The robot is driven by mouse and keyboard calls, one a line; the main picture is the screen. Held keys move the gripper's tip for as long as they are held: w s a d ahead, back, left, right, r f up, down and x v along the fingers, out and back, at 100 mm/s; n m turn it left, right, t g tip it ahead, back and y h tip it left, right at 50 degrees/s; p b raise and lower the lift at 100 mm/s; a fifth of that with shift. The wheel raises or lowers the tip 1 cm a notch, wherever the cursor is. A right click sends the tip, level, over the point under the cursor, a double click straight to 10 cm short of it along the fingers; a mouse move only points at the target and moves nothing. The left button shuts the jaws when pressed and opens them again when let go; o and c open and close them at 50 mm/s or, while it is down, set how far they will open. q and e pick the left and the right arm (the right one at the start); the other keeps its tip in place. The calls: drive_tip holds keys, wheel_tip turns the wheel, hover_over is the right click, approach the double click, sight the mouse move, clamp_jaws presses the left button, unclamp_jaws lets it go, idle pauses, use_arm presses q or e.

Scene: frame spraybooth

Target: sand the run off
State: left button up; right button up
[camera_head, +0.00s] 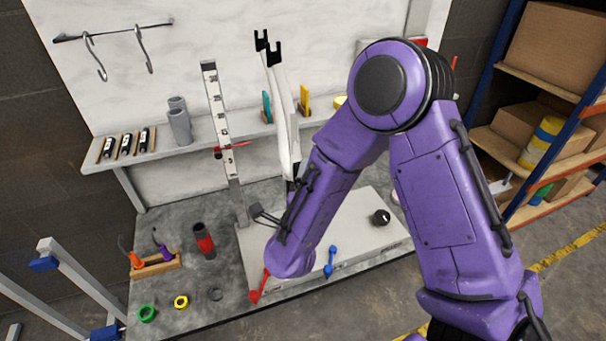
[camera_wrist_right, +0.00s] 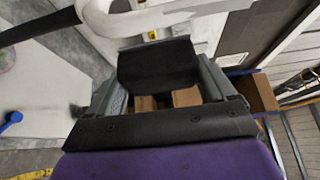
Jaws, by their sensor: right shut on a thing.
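A white frame (camera_head: 284,125) with black forked ends stands upright over the bench in the head view. Its white tubes (camera_wrist_right: 205,20) cross the top of the right wrist view. My right gripper (camera_wrist_right: 160,82) is shut on a dark block (camera_wrist_right: 157,62), close to the white tubes; I cannot tell whether the block touches them. In the head view my purple right arm covers part of the frame and bench. The run cannot be made out. My left gripper is in neither view.
A numbered upright scale (camera_head: 219,120) stands left of the frame. A red lever (camera_head: 259,287) and a blue lever (camera_head: 330,261) sit along the grey base plate (camera_head: 365,245). A red-black cylinder (camera_head: 204,241), a tool holder (camera_head: 155,264) and loose rings occupy the bench's left side.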

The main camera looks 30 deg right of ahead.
drive_tip(key=shift+s+a, duration=0.2)
drive_tip(key=shift+s, duration=0.55)
drive_tip(key=shift+s+a, duration=0.2)
drive_tip(key=shift+s, duration=0.55)
